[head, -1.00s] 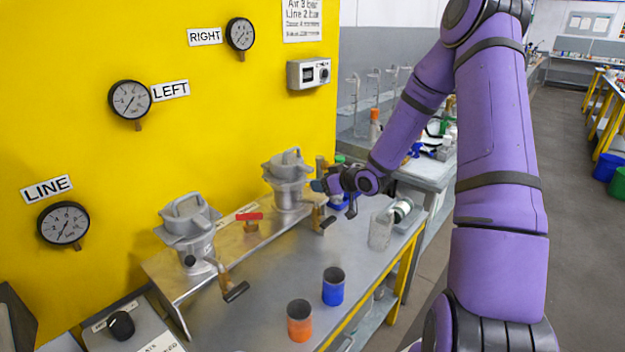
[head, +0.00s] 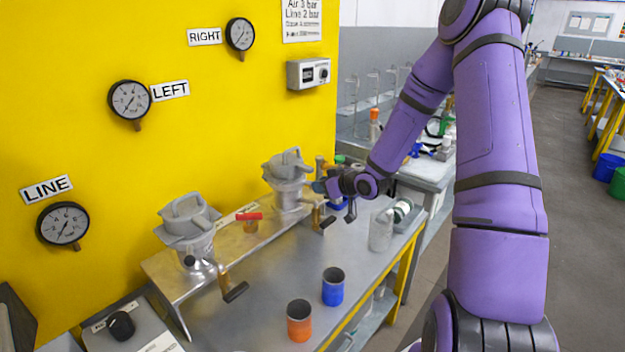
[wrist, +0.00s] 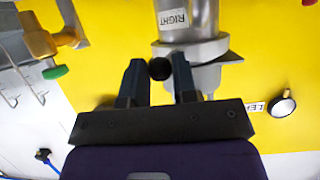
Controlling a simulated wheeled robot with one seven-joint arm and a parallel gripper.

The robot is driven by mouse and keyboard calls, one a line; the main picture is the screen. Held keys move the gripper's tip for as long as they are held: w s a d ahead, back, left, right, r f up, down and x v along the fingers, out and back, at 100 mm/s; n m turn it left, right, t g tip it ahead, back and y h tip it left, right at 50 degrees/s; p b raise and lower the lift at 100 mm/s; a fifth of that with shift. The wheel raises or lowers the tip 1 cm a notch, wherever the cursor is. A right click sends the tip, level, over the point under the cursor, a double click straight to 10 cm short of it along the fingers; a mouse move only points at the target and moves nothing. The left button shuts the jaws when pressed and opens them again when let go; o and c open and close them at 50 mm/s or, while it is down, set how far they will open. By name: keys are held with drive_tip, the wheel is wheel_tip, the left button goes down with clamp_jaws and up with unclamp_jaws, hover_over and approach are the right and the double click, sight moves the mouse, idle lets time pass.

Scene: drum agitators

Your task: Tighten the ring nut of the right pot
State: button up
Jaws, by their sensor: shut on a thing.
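The right pot (head: 287,192) is a grey metal vessel with a lid, standing on the metal shelf by the yellow wall. In the wrist view its body (wrist: 188,18) carries a RIGHT label. Its ring nut (wrist: 205,49) shows as a grey collar with a black ball knob (wrist: 160,68) in front. My gripper (wrist: 158,72) has its dark fingers on either side of this knob and is shut on it. In the head view my gripper (head: 320,186) is at the right side of the pot; its fingertips are hard to see there.
The left pot (head: 188,222) stands nearer, with its own dark knob. A red-handled valve (head: 249,217) sits between the pots. Blue (head: 333,288) and orange (head: 299,322) cups and a clear beaker (head: 380,232) stand on the bench. The bench's middle is clear.

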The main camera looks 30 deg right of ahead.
drive_tip(key=shift+a, duration=0.15)
drive_tip(key=shift+s+a, duration=0.55)
drive_tip(key=shift+a, duration=0.25)
drive_tip(key=shift+s+a, duration=0.35)
drive_tip(key=shift+a, duration=0.4)
drive_tip(key=shift+s+a, duration=0.2)
drive_tip(key=shift+a, duration=0.85)
